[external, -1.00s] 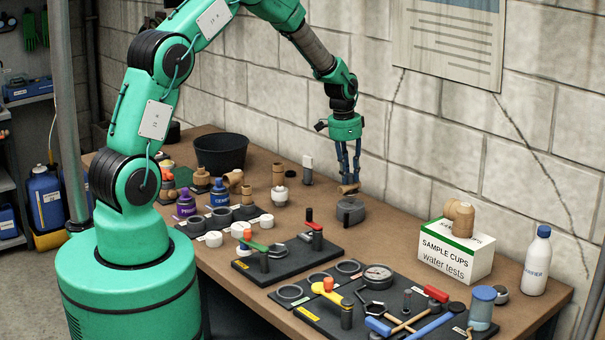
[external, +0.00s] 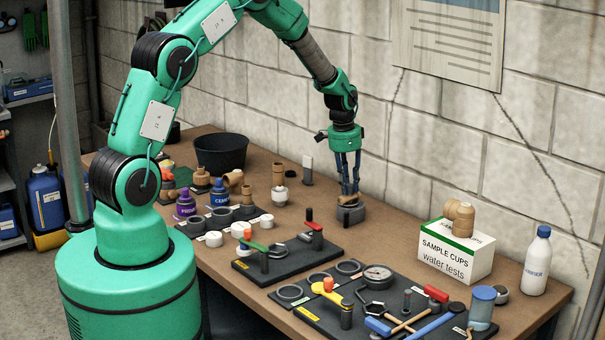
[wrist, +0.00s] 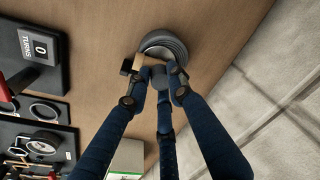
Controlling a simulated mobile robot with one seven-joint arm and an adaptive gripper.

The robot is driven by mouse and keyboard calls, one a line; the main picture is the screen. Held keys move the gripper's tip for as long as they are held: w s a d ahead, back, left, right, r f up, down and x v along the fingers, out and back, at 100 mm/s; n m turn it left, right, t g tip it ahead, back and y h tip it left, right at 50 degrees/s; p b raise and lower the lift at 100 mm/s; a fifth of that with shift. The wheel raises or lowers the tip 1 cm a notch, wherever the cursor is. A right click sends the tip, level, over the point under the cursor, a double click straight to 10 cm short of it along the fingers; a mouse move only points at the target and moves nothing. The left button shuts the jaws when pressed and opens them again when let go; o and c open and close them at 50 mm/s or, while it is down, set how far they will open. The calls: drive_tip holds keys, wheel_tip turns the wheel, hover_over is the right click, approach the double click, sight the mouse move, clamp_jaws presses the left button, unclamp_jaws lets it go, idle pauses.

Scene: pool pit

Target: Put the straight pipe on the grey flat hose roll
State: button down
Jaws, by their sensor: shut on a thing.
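My gripper (external: 348,192) is shut on a short tan straight pipe (external: 347,199), which lies roughly crosswise between the fingertips. The grey flat hose roll (external: 350,216) lies on the table directly below the pipe, near the wall. In the external view the pipe is at the roll's top; I cannot tell whether it touches or hangs just above. In the wrist view the fingers hide part of the pipe (wrist: 147,62), and the ringed edge of the hose roll (wrist: 168,40) shows behind it.
A black bucket (external: 221,153) and several tan fittings stand to the left. Black tool boards (external: 290,252) lie in front. A white sample cups box (external: 455,255) and a white bottle (external: 537,262) stand to the right. The concrete wall is close behind.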

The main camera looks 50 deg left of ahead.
drive_tip(key=shift+f, duration=0.15)
drive_tip(key=c, duration=1.5)
unclamp_jaws()
drive_tip(key=shift+c, duration=0.2)
wheel_tip(320, 180, up, 12)
drive_tip(key=s, duration=0.1)
drive_tip(key=shift+s+a, duration=0.15)
drive_tip(key=shift+s, duration=0.05)
